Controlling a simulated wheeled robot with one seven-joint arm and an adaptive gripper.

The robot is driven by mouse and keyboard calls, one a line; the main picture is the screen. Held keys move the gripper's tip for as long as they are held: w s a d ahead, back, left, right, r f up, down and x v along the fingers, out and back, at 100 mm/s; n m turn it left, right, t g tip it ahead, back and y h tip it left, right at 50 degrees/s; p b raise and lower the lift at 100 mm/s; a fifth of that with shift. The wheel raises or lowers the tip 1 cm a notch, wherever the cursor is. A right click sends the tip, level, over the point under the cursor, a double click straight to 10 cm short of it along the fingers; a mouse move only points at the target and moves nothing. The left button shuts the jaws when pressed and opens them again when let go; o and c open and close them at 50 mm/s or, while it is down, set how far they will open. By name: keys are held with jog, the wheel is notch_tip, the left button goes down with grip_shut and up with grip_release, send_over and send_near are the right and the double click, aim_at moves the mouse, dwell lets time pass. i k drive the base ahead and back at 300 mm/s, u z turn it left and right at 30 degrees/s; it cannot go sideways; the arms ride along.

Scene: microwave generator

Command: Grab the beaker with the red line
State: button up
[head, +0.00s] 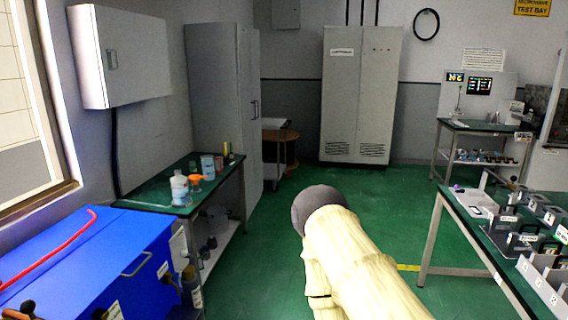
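Several small containers stand on the green-topped side table (138,196) on the left. Among them are a white and pale blue bottle (179,190), an orange funnel-like thing (196,180) and a red and pale container (208,166). They are too small to tell whether one is a beaker with a red line. My cream arm with a grey rounded joint reaches up from the bottom centre, on the open floor side, well apart from this table. My gripper's fingers do not show.
A blue chest (90,262) with a red strip on top stands at the front left. A bench (462,212) with several dark holders is at the right. A grey cabinet (362,95) stands at the back. The green floor (273,215) between is clear.

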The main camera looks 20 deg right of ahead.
aim_at(218, 162)
jog(key=z, duration=0.45)
jog(key=k, duration=0.4)
jog(key=z, duration=0.95)
jog(key=i, duration=3.6)
jog(key=u, duration=0.8)
jog(key=i, duration=1.3)
jog(key=u, duration=1.95)
jog(key=i, duration=0.95)
jog(key=u, duration=0.6)
